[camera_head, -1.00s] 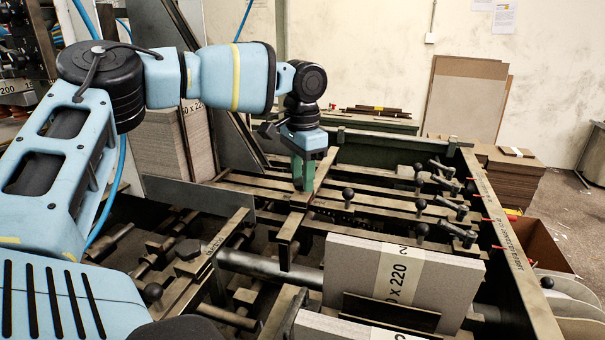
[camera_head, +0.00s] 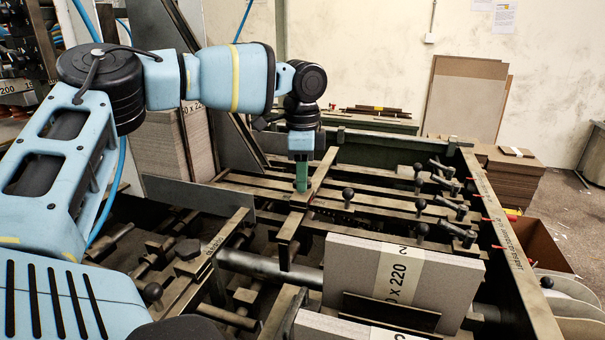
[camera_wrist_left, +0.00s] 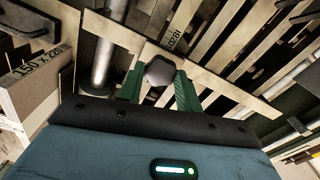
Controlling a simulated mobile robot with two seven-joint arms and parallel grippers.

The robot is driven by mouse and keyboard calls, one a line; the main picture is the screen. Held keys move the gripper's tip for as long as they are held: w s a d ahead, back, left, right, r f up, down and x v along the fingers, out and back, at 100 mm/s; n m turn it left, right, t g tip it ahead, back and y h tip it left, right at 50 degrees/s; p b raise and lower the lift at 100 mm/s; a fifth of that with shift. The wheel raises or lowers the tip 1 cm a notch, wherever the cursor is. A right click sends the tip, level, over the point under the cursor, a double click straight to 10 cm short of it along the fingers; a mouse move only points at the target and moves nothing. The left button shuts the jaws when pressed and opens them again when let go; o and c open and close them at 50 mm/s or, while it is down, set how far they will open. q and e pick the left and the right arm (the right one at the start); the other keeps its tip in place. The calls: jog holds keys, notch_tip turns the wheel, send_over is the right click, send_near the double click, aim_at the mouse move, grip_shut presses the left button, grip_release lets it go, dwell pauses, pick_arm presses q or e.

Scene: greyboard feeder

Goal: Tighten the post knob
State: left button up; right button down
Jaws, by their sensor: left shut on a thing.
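My left gripper (camera_head: 301,186) points straight down over the crossbar in the middle of the feeder frame. In the left wrist view its green fingers (camera_wrist_left: 160,90) stand on either side of the dark, faceted post knob (camera_wrist_left: 160,70) and are shut on it. In the head view the knob is hidden by the fingers. My right gripper does not show in either view.
Several black ball-ended levers (camera_head: 348,194) stand on the rails to the right of the gripper. A stack of greyboard with a "220" label (camera_head: 345,270) stands in front. A metal plate (camera_head: 190,200) rises at the left. A cardboard box (camera_head: 540,243) sits beyond the right rail.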

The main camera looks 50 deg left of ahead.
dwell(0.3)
pick_arm(q)
jog(key=o, duration=1)
jog(key=shift+r, duration=3.95)
jog(key=shift+s+f, duration=0.1)
jog(key=shift+f, duration=0.05)
